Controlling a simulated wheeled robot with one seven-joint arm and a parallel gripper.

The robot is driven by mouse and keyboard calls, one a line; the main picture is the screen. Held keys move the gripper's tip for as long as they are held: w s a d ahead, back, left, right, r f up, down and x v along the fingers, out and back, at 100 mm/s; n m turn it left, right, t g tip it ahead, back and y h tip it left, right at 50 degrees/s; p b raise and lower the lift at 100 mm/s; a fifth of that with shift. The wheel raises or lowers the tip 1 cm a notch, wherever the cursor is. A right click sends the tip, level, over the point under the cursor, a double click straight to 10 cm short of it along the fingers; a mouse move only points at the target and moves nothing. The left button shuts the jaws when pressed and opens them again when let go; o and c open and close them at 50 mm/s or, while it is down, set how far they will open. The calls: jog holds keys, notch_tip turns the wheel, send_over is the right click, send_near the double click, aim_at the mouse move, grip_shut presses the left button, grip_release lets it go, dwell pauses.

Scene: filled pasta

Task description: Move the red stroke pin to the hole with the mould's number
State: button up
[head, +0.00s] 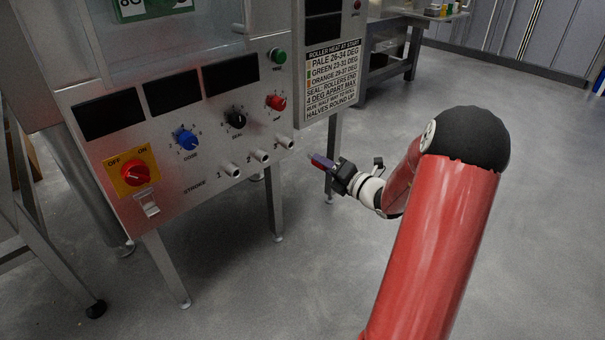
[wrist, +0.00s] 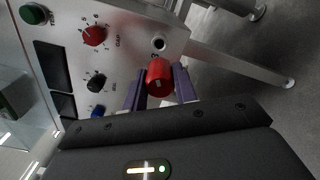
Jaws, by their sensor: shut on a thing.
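The red stroke pin (wrist: 159,78) is held between the two purple fingers of my gripper (wrist: 160,88), seen in the wrist view. In the head view my gripper (head: 322,162) is out to the right of the panel's lower right corner, apart from it. The stroke row has hole 1 (head: 233,171), hole 2 (head: 262,156) and hole 3 (head: 286,143). In the wrist view hole 3 (wrist: 158,44) is empty, just above the pin. The pin's far end is hidden. A green plate (head: 150,9) shows at the top, cut off; I cannot read a mould number.
The machine panel (head: 185,125) carries a red switch (head: 135,173), a blue dial (head: 186,138), a black seal dial (head: 235,117), a red dial (head: 275,102) and a green button (head: 277,56). A printed sign (head: 332,80) hangs beside it. The floor to the right is clear.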

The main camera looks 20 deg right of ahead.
aim_at(309, 155)
jog(key=shift+r+p, duration=0.15)
jog(key=shift+p, duration=0.25)
jog(key=shift+p+x, duration=0.3)
jog(key=shift+x, duration=2.55)
jog(key=shift+p, duration=0.85)
jog(key=shift+p+x, duration=0.5)
jog(key=shift+x, duration=1.25)
dwell(0.7)
jog(key=o, duration=1.3)
